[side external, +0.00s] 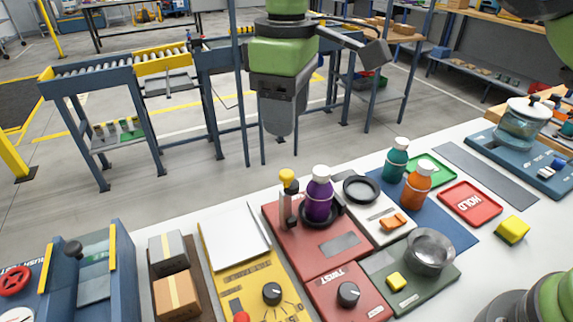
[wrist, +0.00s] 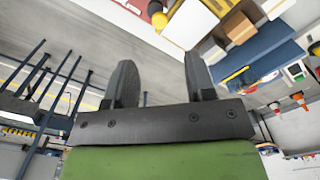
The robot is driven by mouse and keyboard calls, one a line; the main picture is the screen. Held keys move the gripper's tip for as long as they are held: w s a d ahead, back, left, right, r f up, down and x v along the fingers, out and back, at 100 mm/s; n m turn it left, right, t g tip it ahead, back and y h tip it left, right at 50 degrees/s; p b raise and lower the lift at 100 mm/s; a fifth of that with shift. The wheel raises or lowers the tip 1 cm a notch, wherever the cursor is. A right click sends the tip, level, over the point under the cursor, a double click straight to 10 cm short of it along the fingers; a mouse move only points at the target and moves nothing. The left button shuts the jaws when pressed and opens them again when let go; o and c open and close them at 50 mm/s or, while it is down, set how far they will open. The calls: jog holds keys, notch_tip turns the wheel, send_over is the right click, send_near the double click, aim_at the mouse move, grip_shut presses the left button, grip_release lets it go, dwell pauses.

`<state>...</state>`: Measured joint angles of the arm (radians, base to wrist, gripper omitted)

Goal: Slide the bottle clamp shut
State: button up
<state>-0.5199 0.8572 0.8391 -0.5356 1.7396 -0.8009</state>
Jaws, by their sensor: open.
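The bottle clamp sits on a red plate (side external: 285,235) in the side view, with dark jaws (side external: 335,215) low around a purple bottle (side external: 319,195) with a white collar. The bottle stands upright. A yellow knob (side external: 287,176) tops a post at the clamp's left; whether the jaws are closed is too small to tell. My gripper (side external: 281,130) hangs pointing down, above and behind the plate, apart from the clamp. In the wrist view my gripper (wrist: 158,72) has its two fingers wide apart with nothing between them. A yellow round thing (wrist: 160,20) at the top may be the knob.
A yellow panel (side external: 245,282) with a white sheet and a red panel with a black dial (side external: 348,293) flank the clamp. Teal (side external: 396,160) and orange (side external: 416,187) bottles stand to the right. A metal bowl (side external: 430,251) is front right. Air around my gripper is clear.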

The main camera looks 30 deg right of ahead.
aim_at(286, 173)
notch_tip(286, 173, down, 10)
jog(key=shift+r, duration=0.1)
dwell(0.4)
